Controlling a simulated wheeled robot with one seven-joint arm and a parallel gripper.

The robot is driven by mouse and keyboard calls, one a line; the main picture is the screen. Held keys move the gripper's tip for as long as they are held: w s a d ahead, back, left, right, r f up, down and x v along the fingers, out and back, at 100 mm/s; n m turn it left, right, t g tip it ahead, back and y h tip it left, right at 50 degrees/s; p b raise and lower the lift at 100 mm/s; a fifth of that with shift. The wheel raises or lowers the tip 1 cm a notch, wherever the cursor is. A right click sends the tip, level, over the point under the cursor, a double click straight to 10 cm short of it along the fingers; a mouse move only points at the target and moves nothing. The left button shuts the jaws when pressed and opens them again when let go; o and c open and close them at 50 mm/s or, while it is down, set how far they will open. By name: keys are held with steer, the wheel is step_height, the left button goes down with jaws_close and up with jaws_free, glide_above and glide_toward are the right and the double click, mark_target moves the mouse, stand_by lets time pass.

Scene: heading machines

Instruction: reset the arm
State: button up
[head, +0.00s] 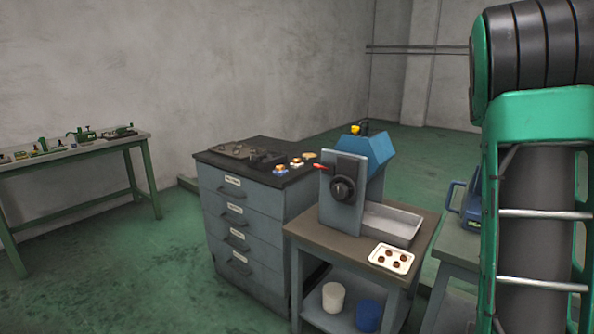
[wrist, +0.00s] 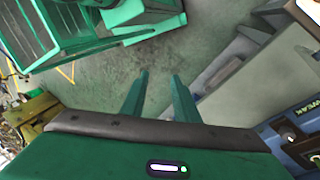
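My gripper (wrist: 159,85) shows in the wrist view as two green fingers that stand apart with bare floor between them. It is open and holds nothing. In the head view my arm rises along the right edge, green with dark sections, and the gripper is not in that view.
A grey bench (head: 352,238) carries a blue machine (head: 372,150), a metal tray (head: 392,224) and a white tray (head: 391,258) with several brown pieces. A drawer cabinet (head: 240,215) stands left of it. A green-legged table (head: 75,154) is at far left. Open green floor (head: 120,250) lies between.

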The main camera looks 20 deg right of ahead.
steer(key=s+a+f+n+t, duration=0.2)
steer(key=s+a+f+n, duration=0.2)
steer(key=a+f+n, duration=0.2)
steer(key=s+a+f+n+t, duration=0.2)
steer(key=s+a+f+n, duration=0.2)
steer(key=a+n, duration=0.7)
steer(key=shift+s+a+f+t+h, duration=0.15)
steer(key=shift+a+f+t+h, duration=0.15)
steer(key=shift+a+f, duration=0.75)
steer(key=shift+s+a+r, duration=0.1)
steer(key=shift+r, duration=0.05)
